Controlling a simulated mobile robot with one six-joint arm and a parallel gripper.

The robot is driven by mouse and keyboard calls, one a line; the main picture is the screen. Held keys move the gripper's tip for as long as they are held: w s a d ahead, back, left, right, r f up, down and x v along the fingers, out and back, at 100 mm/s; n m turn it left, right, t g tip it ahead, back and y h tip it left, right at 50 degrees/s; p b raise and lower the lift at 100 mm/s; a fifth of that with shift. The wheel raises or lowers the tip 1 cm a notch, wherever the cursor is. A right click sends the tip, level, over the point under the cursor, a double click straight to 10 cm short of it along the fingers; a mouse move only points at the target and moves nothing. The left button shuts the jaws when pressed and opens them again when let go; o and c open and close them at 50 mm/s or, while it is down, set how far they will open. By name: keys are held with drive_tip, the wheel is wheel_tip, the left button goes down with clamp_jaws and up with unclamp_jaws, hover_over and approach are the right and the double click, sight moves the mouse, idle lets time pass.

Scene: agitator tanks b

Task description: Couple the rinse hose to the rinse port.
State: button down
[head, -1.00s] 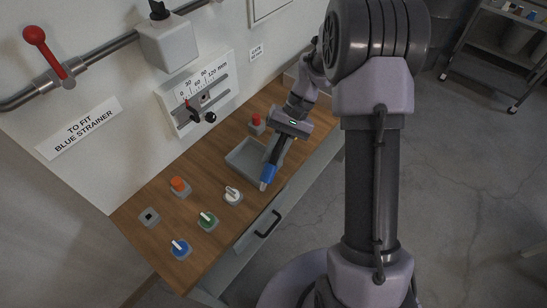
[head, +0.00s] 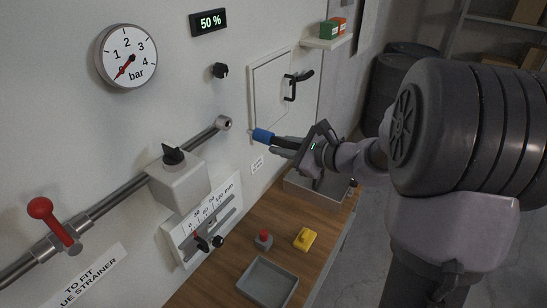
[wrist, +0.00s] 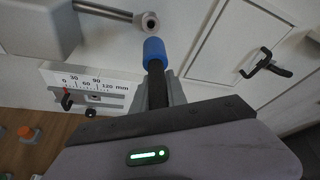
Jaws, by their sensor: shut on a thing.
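The rinse hose shows as a blue cylindrical end (head: 262,136) with a dark body behind it. My gripper (head: 290,145) is shut on the dark part. The blue end points left, toward the rinse port (head: 225,123), an open metal pipe end on the wall. In the head view a gap shows between them. In the wrist view the blue end (wrist: 154,50) is just below the port mouth (wrist: 150,21), and they look apart. Depth between them is hard to judge. My gripper (wrist: 165,92) hides the rear of the hose.
A wall hatch with a black handle (head: 291,87) is close behind my gripper. A grey valve box (head: 178,188) sits on the pipe, and a slide scale (head: 205,220) is below. The bench holds a grey tray (head: 268,282), a red button (head: 263,238) and a yellow piece (head: 305,239).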

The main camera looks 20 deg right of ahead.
sight(253, 136)
drive_tip(key=shift+s+d+r, duration=0.1)
drive_tip(key=shift+s+d, duration=0.05)
drive_tip(key=shift+s, duration=0.25)
drive_tip(key=shift+w+a+b, duration=0.25)
drive_tip(key=shift+w+a, duration=0.3)
drive_tip(key=shift+w, duration=0.25)
drive_tip(key=shift+w+a+b, duration=0.2)
drive_tip(key=shift+w+a, duration=0.35)
drive_tip(key=shift+w, duration=0.3)
drive_tip(key=shift+w+a+b, duration=0.25)
drive_tip(key=shift+w+a, duration=0.3)
drive_tip(key=shift+w, duration=0.25)
drive_tip(key=shift+b, duration=0.5)
drive_tip(key=shift+w+a, duration=0.1)
drive_tip(key=shift+w, duration=0.05)
drive_tip(key=shift+w+a, duration=0.5)
drive_tip(key=shift+w, duration=0.2)
drive_tip(key=shift+w+a, duration=0.45)
drive_tip(key=shift+w, duration=0.2)
drive_tip(key=c, duration=1.3)
unclamp_jaws()
drive_tip(key=shift+o, duration=0.2)
